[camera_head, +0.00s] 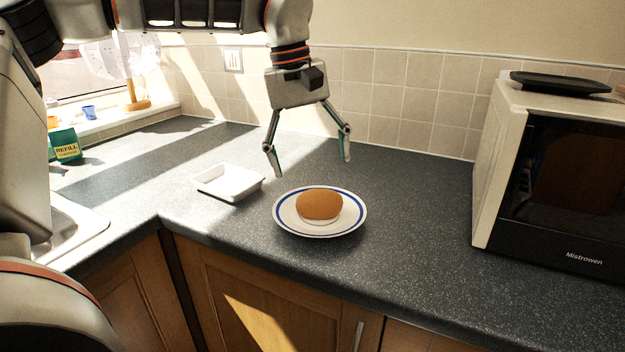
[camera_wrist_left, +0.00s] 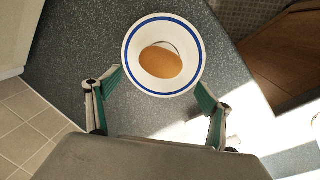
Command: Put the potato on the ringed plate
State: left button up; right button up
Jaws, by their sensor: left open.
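The potato (camera_head: 320,204), brown and rounded, lies on the ringed plate (camera_head: 284,220), a white plate with a blue ring on the counter. In the left wrist view the potato (camera_wrist_left: 161,61) lies inside the ring of the plate (camera_wrist_left: 137,80), near its middle. My left gripper (camera_head: 311,168) is open and empty, above and behind the plate, with its fingers spread apart. It also shows in the left wrist view (camera_wrist_left: 153,92), its fingers apart from the potato. My right gripper is not in view.
A white tray (camera_head: 214,190) stands left of the plate, apparently empty. A microwave (camera_head: 560,170) with a dark dish (camera_head: 560,82) on top stands at the right. A sink edge (camera_head: 75,225) and a green refill pack (camera_head: 65,146) are at the left. The counter between plate and microwave is clear.

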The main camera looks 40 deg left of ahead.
aim_at(307, 194)
pick_arm(q)
jog(key=r, duration=0.4)
jog(key=shift+s+a, duration=0.25)
jog(key=shift+f, duration=0.1)
